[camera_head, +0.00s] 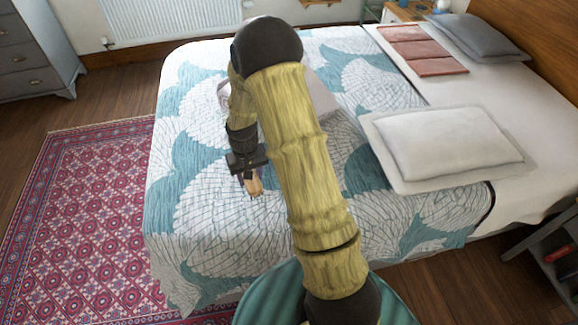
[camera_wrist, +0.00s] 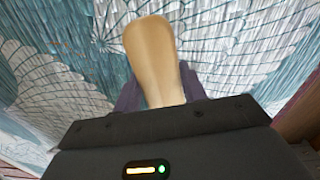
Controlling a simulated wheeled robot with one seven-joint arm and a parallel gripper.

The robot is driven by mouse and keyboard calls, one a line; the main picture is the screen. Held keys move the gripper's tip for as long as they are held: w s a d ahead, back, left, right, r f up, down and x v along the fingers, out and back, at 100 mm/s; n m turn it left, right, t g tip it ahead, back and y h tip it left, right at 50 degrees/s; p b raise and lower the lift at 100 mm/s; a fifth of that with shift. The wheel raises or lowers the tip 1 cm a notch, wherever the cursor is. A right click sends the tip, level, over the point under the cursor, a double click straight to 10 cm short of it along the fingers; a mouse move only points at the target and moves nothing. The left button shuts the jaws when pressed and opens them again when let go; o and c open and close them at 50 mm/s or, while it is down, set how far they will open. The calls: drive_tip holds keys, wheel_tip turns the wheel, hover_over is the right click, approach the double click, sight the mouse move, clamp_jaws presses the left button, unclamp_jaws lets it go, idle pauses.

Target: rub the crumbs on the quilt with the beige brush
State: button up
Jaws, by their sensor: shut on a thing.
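My gripper (camera_head: 249,172) is shut on the beige brush (camera_head: 255,187), over the near left part of the quilt (camera_head: 205,205). In the wrist view the brush (camera_wrist: 150,50) sticks out from between the dark fingers of my gripper (camera_wrist: 158,95), its rounded end away from the camera. The quilt (camera_wrist: 85,65) has white and teal fan patterns. Small brownish specks that may be the crumbs (camera_wrist: 66,46) show on it, left of the brush. In the head view I cannot make out crumbs. Whether the brush touches the quilt is unclear.
A pale grey-pink item (camera_head: 318,98) lies on the bed, partly hidden behind my arm. A white pillow (camera_head: 450,142), folded reddish cloths (camera_head: 425,50) and a grey pillow (camera_head: 478,36) are to the right. A red rug (camera_head: 85,215) covers the floor at left.

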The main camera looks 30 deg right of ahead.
drive_tip(key=s+d+r+m+p, duration=0.2)
drive_tip(key=s+d+m+p, duration=0.1)
drive_tip(key=d+m+p, duration=0.7)
drive_tip(key=shift+s+d+m+p, duration=0.4)
drive_tip(key=shift+d+m, duration=0.15)
drive_tip(key=shift+m, duration=0.45)
drive_tip(key=shift+f, duration=0.1)
